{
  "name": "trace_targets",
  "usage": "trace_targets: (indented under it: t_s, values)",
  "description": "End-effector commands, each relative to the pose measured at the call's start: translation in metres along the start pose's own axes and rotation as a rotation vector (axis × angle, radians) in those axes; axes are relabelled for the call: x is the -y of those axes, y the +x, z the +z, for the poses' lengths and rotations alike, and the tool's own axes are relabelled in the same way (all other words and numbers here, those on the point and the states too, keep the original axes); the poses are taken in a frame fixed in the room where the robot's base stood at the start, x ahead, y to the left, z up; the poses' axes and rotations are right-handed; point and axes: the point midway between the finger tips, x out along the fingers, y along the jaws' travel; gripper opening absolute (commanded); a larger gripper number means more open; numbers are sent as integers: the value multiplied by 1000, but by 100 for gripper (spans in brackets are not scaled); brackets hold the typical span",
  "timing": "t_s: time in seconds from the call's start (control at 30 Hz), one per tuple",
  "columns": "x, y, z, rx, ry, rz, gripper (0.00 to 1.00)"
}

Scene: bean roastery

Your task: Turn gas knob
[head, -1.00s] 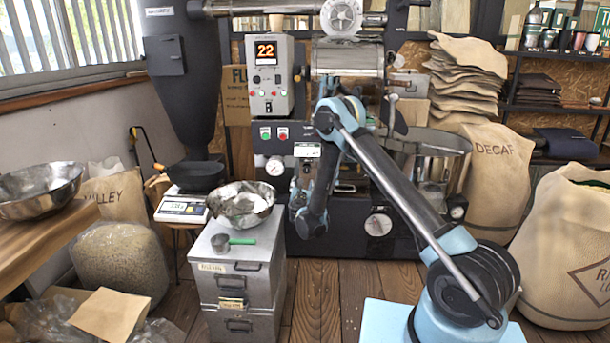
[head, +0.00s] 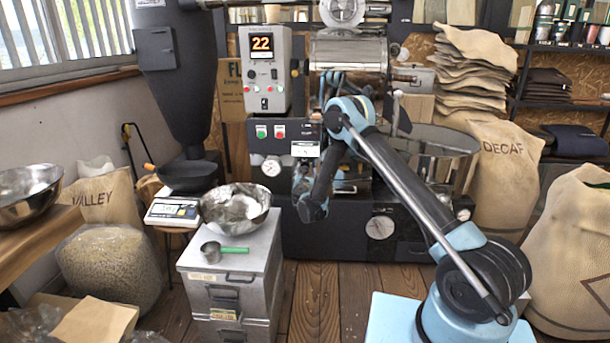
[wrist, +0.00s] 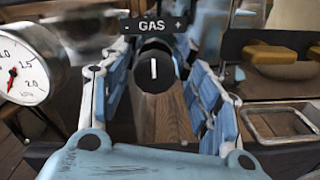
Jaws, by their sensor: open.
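The gas knob (wrist: 155,72) is round and black with a white pointer line that stands upright in the wrist view. It sits under the black GAS plate (wrist: 155,25), which has a minus on the left and a plus on the right. My gripper (wrist: 154,58) is open, with one blue-and-white finger on each side of the knob. I cannot tell whether either finger touches it. In the head view my arm reaches to the front of the black roaster (head: 343,232); the fingers and the knob are largely hidden or too small to make out there.
A steel bowl (head: 236,208) and a green-handled scoop (head: 222,250) rest on the metal cabinet (head: 232,281) left of my arm. Sacks stand right.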

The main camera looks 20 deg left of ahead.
Motion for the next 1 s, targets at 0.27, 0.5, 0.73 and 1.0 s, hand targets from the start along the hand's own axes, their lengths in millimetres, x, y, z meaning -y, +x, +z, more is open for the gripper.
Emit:
trace_targets:
  t_s: [0.27,0.5,0.73,1.0]
  values:
    - [-11,-3,-3,-3,0,10,57]
    - [-14,-4,-4,-3,0,12,13]
    - [-14,-5,-4,-3,11,12,13]
    - [-14,-5,-4,-4,116,12,13]
